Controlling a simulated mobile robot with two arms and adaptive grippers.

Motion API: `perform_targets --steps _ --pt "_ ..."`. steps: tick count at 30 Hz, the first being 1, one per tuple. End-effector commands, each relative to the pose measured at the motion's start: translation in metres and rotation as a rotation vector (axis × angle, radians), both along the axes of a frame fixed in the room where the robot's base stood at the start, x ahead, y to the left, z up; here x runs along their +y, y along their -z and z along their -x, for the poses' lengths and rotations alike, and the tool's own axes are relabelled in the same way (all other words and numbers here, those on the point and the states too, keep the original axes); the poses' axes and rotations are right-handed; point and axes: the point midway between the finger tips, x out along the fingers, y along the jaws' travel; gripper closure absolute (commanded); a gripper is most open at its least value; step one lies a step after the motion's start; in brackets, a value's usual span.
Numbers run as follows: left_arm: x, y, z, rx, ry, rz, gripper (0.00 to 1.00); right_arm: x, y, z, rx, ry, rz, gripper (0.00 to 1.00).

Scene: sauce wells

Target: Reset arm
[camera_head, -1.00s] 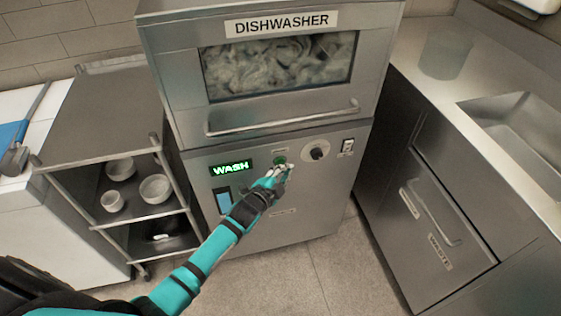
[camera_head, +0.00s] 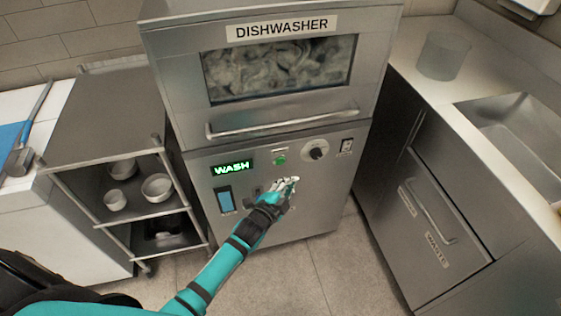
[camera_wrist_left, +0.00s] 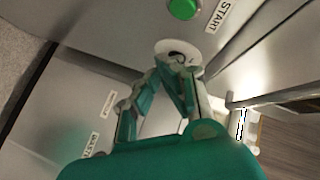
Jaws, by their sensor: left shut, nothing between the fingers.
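My left arm reaches in from the lower left in the head view. Its gripper (camera_head: 291,184) is in front of the dishwasher's lower panel, a little below the green start button (camera_head: 280,160). In the left wrist view the gripper (camera_wrist_left: 178,52) is shut and empty, with its fingertips close together. The green button (camera_wrist_left: 183,8) with its START label shows above the fingertips, apart from them. The dishwasher (camera_head: 270,130) has a lit green WASH display (camera_head: 232,168). My right gripper is not in view.
A steel rack (camera_head: 105,120) with several white bowls stands left of the dishwasher. A counter with a sink (camera_head: 515,130) and a clear container (camera_head: 443,57) is at the right, over a drawer (camera_head: 435,205). The floor in front is clear.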

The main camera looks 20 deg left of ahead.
Motion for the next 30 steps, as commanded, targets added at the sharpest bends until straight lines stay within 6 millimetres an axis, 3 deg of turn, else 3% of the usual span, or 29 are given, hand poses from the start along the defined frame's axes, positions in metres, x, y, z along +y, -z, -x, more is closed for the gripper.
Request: perform_targets --steps 15,18,20,23,26,30 --pt "0.000 0.000 0.000 0.000 0.000 0.000 1.00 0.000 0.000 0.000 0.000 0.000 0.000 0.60" --pt "0.001 0.010 0.004 0.024 -0.005 0.009 1.00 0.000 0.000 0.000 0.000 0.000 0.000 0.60" --pt "0.003 0.028 0.011 0.064 -0.015 0.028 1.00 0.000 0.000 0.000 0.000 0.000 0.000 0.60" --pt "0.009 0.076 0.034 0.179 -0.046 0.080 1.00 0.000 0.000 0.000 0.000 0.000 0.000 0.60" --pt "0.016 0.139 0.073 0.335 -0.102 0.150 1.00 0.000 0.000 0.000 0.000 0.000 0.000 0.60" --pt "0.029 0.221 0.144 0.557 -0.208 0.246 1.00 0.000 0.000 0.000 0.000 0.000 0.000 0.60"
